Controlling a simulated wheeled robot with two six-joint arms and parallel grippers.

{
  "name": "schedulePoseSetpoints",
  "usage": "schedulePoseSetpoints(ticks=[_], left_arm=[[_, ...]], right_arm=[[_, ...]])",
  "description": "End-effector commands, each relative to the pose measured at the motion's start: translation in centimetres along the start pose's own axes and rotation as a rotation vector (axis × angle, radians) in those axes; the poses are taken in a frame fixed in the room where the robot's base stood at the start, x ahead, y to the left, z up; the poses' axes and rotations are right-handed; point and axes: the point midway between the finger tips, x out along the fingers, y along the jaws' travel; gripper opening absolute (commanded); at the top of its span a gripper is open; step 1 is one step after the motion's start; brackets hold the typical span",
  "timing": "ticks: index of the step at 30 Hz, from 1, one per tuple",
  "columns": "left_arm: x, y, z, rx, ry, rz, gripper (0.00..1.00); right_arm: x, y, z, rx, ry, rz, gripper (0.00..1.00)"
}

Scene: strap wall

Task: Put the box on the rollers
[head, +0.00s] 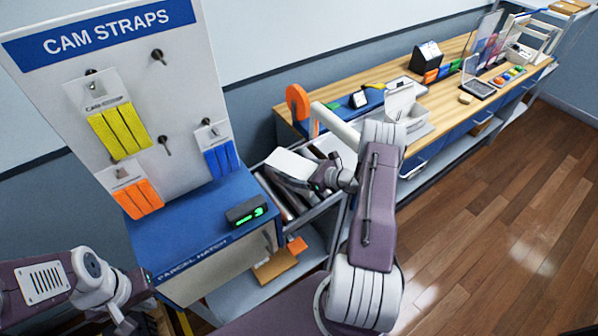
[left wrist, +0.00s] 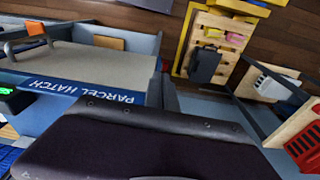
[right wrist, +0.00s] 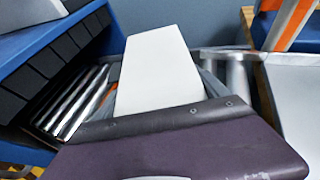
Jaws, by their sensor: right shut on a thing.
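A white box (head: 290,166) is held in my right gripper (head: 312,182), which is shut on it. The box is over the metal rollers (head: 272,197) between the blue parcel hatch and the workbench. The right wrist view also shows the white box (right wrist: 157,72) in front of my wrist, with shiny rollers (right wrist: 72,108) to its left. Whether the box touches the rollers is unclear. My left gripper (head: 140,288) is at the lower left, near the front of the parcel hatch (head: 190,220), away from the box. Its fingers are too unclear to tell their opening.
A green-lit device (head: 246,210) sits on the hatch counter. The cam straps board (head: 150,110) with yellow, orange and blue straps stands behind it. The wooden workbench (head: 455,50) carries several items to the right. The wooden floor (head: 500,200) is clear.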

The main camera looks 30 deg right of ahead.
Motion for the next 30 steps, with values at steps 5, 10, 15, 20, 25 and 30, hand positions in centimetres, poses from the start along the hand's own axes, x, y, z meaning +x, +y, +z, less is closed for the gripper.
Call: schedulePoseSetpoints(ticks=[5,10,15,20,25,30], left_arm=[[0.2,0.0,0.0,0.0,0.0,0.0,0.0],[0.2,0.0,0.0,0.0,0.0,0.0,0.0],[0.7,0.0,0.1,0.0,0.0,0.0,0.0],[1.8,0.0,0.2,0.0,0.0,0.0,0.0],[2.4,-0.1,0.3,0.0,0.0,0.0,0.0],[2.6,-0.1,0.3,0.0,0.0,0.0,0.0]], right_arm=[[0.1,0.0,-0.2,0.0,-0.001,0.0,0.98],[0.1,0.0,-0.2,0.0,0.0,0.0,1.0],[-1.0,-0.1,-0.4,0.001,0.001,-0.003,1.0],[-4.5,-0.2,-0.5,0.0,-0.001,-0.006,1.0],[-7.7,-0.1,-0.4,-0.001,0.0,-0.004,1.0],[-8.9,0.0,-0.3,-0.001,0.0,0.0,1.0]])
